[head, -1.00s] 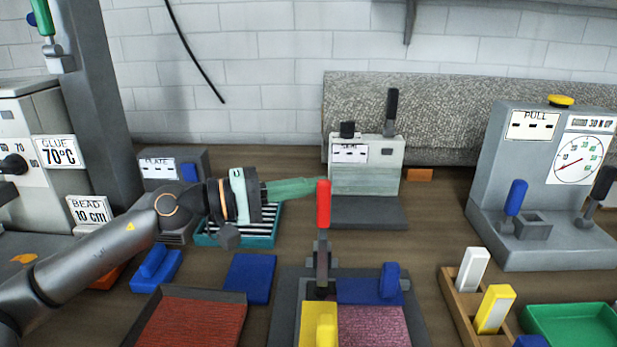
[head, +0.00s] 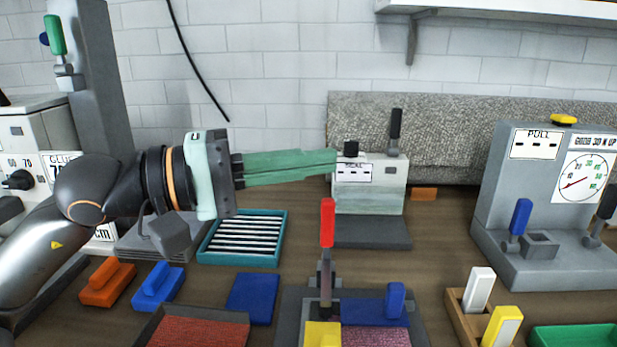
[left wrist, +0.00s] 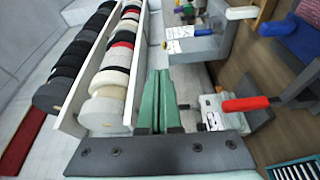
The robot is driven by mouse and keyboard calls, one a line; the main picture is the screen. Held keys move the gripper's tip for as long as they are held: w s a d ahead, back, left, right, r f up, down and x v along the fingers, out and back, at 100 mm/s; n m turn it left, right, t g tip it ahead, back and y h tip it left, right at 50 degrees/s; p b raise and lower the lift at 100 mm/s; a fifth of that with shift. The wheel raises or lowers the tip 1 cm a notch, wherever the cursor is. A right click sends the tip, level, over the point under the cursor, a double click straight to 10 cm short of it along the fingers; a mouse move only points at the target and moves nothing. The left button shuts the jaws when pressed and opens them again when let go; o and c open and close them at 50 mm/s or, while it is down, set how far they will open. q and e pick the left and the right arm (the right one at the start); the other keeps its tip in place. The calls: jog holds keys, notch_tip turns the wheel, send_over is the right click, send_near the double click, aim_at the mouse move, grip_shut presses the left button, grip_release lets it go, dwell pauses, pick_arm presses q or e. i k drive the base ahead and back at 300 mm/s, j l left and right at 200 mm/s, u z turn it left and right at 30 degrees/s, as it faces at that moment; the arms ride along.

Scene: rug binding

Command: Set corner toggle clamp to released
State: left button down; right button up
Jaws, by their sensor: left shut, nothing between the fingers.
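The corner toggle clamp has a red-tipped handle (head: 327,222) that stands upright on a dark fixture plate (head: 292,305) at the lower middle of the head view. A red handle (left wrist: 245,103) also shows right of the fingers in the left wrist view. My left gripper (head: 334,161) reaches in from the left with its green fingers shut and empty. In the head view its tips appear above the red handle and in front of the seal unit, apart from the handle. My right gripper is not in view.
The seal unit (head: 385,185) stands behind the clamp, and the pull tester (head: 497,190) is at right. A blue block (head: 388,308) and a yellow block (head: 322,335) sit on the fixture. A striped teal tray (head: 205,250) lies at left. A wooden holder (head: 456,310) stands right.

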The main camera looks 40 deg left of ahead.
aim_at(325, 310)
jog(key=k, duration=1.5)
